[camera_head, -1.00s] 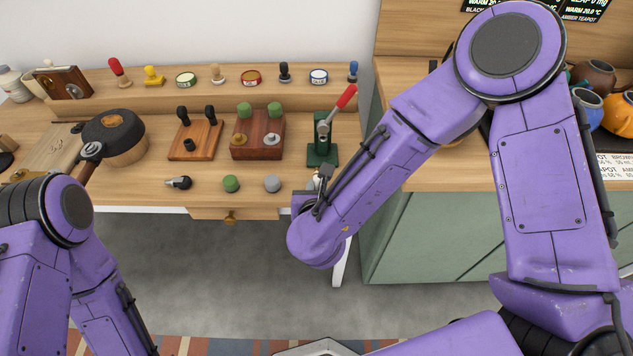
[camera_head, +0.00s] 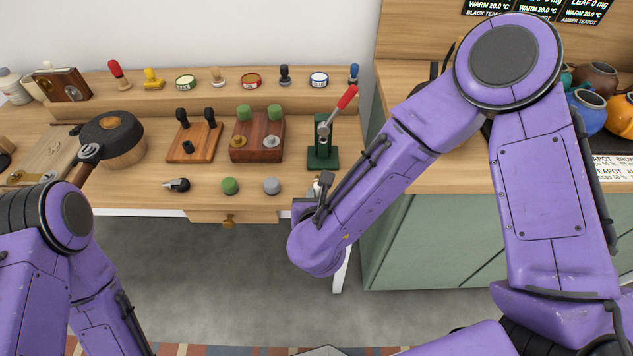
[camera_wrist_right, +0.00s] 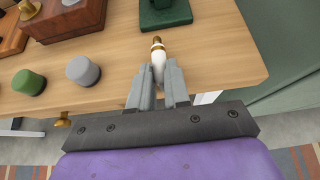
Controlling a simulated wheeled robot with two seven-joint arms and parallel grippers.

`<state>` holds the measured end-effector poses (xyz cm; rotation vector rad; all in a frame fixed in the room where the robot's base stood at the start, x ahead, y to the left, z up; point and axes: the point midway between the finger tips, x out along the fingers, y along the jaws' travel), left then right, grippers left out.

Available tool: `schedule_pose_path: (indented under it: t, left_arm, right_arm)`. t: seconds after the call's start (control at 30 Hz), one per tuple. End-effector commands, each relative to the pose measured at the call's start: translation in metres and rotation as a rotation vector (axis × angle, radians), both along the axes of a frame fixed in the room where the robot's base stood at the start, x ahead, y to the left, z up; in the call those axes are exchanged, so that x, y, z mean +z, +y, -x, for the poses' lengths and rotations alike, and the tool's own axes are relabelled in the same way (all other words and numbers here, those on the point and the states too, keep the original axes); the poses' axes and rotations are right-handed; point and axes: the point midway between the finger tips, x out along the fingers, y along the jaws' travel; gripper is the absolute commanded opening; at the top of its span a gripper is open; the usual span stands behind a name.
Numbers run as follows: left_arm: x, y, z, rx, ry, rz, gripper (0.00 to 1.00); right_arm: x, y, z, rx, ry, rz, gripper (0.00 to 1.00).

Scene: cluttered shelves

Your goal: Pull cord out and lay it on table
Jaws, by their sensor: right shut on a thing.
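I cannot make out a cord in either view. My right gripper (camera_wrist_right: 157,74) is shut on a small white piece with a brass-coloured tip (camera_wrist_right: 158,56), at the front edge of the wooden table (camera_wrist_right: 215,62). The piece points away from the gripper, toward the green press. In the head view my right gripper (camera_head: 318,184) is mostly hidden by its own wrist. My left arm comes in at the left, but its gripper is not seen.
A green press with a red lever (camera_head: 323,152) stands just beyond the right gripper. A grey knob (camera_head: 272,186) and a green knob (camera_head: 230,186) lie to its left. A dark pan (camera_head: 112,132) and wooden blocks stand farther left. A green cabinet (camera_head: 430,235) is at the right.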

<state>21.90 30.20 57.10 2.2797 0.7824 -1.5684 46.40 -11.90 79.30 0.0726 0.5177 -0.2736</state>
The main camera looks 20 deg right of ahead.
Motion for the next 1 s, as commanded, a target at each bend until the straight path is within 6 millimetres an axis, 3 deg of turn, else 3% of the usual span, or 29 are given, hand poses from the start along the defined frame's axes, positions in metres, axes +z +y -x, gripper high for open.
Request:
schedule_pose_path:
  t: [0.27,0.3,0.4,0.73,1.0]
  left_arm:
    - [-0.002,0.000,0.000,0.000,0.000,0.000,0.43]
    - [-0.002,0.000,0.000,0.000,0.000,0.000,0.43]
    - [-0.002,0.000,0.000,0.000,0.000,0.000,0.43]
    - [-0.003,0.000,0.000,0.000,0.000,0.000,0.43]
    - [-0.006,0.000,0.000,0.000,0.000,0.000,0.43]
  right_arm:
    - [-0.002,0.000,0.000,0.000,0.000,-0.001,0.00]
    - [-0.002,0.000,0.000,0.000,0.000,-0.001,0.20]
    - [-0.002,0.000,0.000,0.000,0.000,-0.001,0.46]
    - [0.000,0.002,0.004,0.000,0.001,-0.002,0.46]
    - [0.030,0.016,0.053,0.003,0.000,-0.001,0.46]
